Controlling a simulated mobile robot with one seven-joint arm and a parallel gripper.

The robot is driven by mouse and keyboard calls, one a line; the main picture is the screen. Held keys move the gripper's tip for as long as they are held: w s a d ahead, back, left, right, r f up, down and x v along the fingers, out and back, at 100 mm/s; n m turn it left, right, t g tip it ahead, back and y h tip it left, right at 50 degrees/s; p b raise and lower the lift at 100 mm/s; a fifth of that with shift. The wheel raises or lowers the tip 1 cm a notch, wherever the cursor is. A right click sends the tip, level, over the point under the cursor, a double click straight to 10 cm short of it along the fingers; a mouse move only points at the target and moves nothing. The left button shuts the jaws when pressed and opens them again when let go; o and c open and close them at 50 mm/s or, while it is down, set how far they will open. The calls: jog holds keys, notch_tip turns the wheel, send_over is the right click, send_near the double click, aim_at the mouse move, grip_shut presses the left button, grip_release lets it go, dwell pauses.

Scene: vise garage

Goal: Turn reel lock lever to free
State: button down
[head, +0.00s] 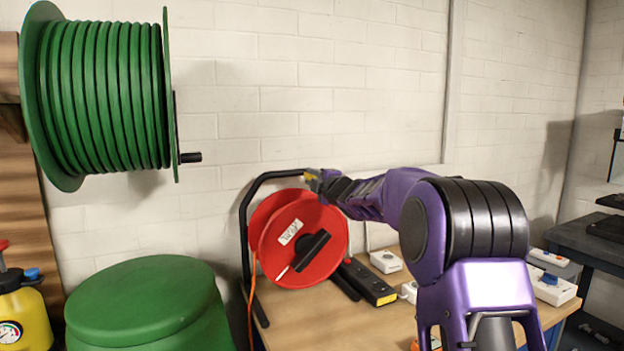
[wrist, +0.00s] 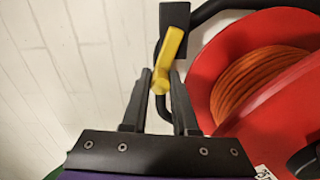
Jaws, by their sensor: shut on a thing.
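The red cable reel (head: 318,243) stands in a black tube frame (head: 242,215) on the workbench, with orange cable wound on it. The yellow lock lever (wrist: 170,52) is joined to a black block (wrist: 175,16) on the frame, at the top of the wrist view. It is tilted, its upper end leaning right. My gripper (wrist: 161,84) is shut on the lower part of the lever, a finger on each side. In the head view my gripper (head: 326,183) is at the top right of the reel, and only a little yellow shows there.
A black power strip (head: 366,281) and a white box (head: 386,261) lie right of the reel on the wooden bench (head: 300,325). A green hose reel (head: 105,95) hangs at upper left above a green lidded barrel (head: 145,295). The white brick wall is close behind.

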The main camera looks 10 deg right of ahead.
jog(key=c, duration=0.7)
grip_release()
jog(key=shift+s, duration=0.1)
jog(key=v, duration=1.7)
jog(key=shift+s, duration=0.1)
